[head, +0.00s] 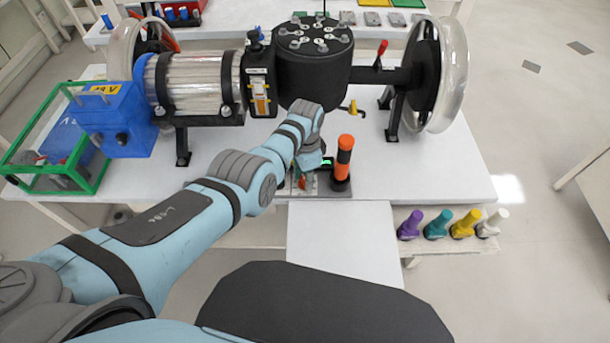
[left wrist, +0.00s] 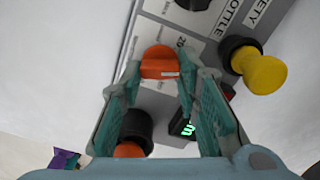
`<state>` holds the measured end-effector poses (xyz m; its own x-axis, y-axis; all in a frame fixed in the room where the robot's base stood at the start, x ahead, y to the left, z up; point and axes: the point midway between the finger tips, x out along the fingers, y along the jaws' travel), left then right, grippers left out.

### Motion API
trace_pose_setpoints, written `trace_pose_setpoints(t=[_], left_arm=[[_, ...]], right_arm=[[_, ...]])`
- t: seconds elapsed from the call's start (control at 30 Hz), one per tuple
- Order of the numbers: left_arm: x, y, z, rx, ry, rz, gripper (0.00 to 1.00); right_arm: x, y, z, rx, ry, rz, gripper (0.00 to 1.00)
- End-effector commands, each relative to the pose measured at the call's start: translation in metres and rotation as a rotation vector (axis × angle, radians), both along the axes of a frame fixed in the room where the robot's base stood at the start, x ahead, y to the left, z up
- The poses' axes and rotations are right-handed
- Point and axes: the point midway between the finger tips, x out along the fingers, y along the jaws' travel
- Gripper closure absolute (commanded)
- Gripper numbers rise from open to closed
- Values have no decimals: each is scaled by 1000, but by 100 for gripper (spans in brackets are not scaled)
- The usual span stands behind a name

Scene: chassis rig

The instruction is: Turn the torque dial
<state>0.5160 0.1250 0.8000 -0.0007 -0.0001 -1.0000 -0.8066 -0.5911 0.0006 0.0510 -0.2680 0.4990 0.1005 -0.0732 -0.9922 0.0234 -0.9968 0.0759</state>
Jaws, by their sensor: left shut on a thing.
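The orange dial (left wrist: 158,62), which I take to be the torque dial, sits on a grey panel (left wrist: 210,50) with white labels. In the left wrist view my left gripper (left wrist: 158,72) has a finger on each side of it and is shut on it. In the head view the left gripper (head: 303,178) reaches down to the panel at the table's front edge, and the dial is partly hidden by it. A green lit display (left wrist: 188,128) is close to the right finger. My right gripper is in neither view.
An upright orange-and-black handle (head: 343,160) stands just right of the gripper. A yellow knob (left wrist: 262,72) sits on the panel. The chassis rig with its black drum (head: 313,75) and wheels is behind. Several coloured pegs (head: 437,224) stand on a lower shelf at right.

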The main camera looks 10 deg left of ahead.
Motion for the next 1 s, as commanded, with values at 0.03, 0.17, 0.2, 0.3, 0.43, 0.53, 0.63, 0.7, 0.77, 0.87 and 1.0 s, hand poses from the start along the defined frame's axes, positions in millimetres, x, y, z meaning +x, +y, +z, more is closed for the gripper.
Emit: trace_pose_setpoints(t=[0.03, 0.17, 0.2, 0.3, 0.43, 0.53, 0.63, 0.7, 0.77, 0.87, 1.0], left_arm=[[1, -1, 1, -2, -3, 0, 98], [1, -1, 1, -2, -3, 1, 98], [1, -1, 1, -2, -3, 1, 66], [1, -1, 1, -2, -3, 1, 50], [1, 0, 0, -1, -2, 2, 50], [1, 0, 0, 0, -3, 2, 50], [1, 0, 1, 0, -3, 2, 50], [1, 0, 3, -1, -4, 2, 50], [2, 0, 7, 0, -5, 2, 50], [2, -1, 19, -2, -6, 2, 50], [1, -1, 47, 0, -6, 2, 50]], right_arm=[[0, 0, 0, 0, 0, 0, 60], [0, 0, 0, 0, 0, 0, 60], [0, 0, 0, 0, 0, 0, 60], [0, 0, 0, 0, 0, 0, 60], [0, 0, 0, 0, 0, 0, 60], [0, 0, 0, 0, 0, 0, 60], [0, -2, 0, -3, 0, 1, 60], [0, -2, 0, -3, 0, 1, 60], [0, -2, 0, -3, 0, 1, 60], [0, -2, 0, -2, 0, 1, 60], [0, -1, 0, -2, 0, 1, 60]])
